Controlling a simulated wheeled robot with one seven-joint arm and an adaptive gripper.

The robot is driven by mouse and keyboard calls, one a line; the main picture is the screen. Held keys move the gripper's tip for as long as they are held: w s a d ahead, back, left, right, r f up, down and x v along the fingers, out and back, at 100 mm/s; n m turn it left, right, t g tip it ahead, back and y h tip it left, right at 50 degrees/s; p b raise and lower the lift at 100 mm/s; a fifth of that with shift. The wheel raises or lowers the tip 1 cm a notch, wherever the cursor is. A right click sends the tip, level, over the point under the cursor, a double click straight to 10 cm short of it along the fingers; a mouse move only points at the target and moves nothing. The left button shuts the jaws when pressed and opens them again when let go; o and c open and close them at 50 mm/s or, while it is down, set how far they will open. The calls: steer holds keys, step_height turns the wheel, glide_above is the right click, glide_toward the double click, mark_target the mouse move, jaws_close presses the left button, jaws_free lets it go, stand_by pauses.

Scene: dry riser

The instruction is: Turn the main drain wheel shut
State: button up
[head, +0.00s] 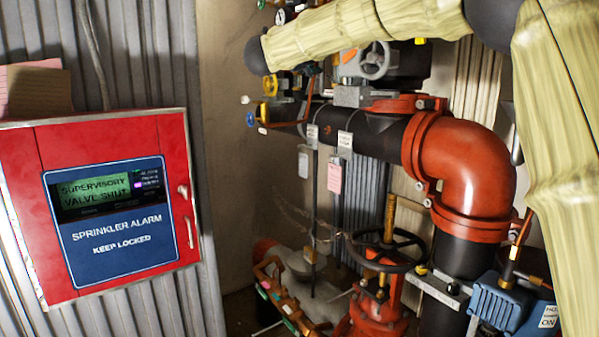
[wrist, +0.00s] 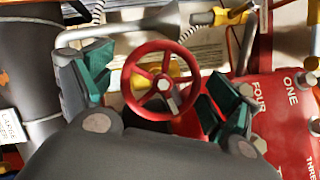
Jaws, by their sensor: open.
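In the wrist view a red spoked handwheel (wrist: 161,80) with a pale centre nut faces me. My gripper (wrist: 160,90) is open, its teal-padded fingers apart on the left and right of the wheel. The rim is near the right finger; I cannot tell whether they touch. No label on this wheel is readable, so I cannot tell if it is the main drain wheel. My gripper does not show in the head view, where my padded arm crosses the top and right. A large black handwheel (head: 385,251) and a grey handwheel (head: 375,60) show there.
A red alarm box (head: 105,205) reads "SUPERVISORY VALVE SHUT". An orange pipe elbow (head: 468,165) and dark pipework crowd the right. In the wrist view a grey pipe (wrist: 110,32) runs behind the left finger, and a red numbered panel (wrist: 280,100) is close at right.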

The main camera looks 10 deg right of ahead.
steer(key=shift+r+n+g+y+p, duration=0.1)
steer(key=shift+n+g+y+p, duration=0.2)
steer(key=shift+n+p, duration=1.3)
steer(key=shift+r+n+g+y+p, duration=0.15)
steer(key=shift+n+y+p, duration=0.15)
steer(key=shift+p, duration=2.65)
steer(key=shift+r+n+g+y+p, duration=0.15)
steer(key=shift+n+y+p, duration=0.5)
steer(key=shift+p, duration=1.6)
steer(key=n+g+p, duration=0.2)
steer(key=n+p, duration=0.3)
steer(key=p, duration=0.9)
steer(key=shift+f+p, duration=0.1)
steer(key=shift+p, duration=0.25)
steer(key=b+v, duration=0.6)
steer(key=v, duration=0.5)
step_height(320, 180, down, 37)
steer(key=d+n+t+y+b, duration=0.1)
steer(key=n+t+y+b, duration=0.1)
steer(key=n, duration=0.7)
steer(key=shift+d+f+n+y+b, duration=0.15)
steer(key=shift+d+n+y+b, duration=0.3)
steer(key=shift+y, duration=0.8)
steer(key=shift+w, duration=0.1)
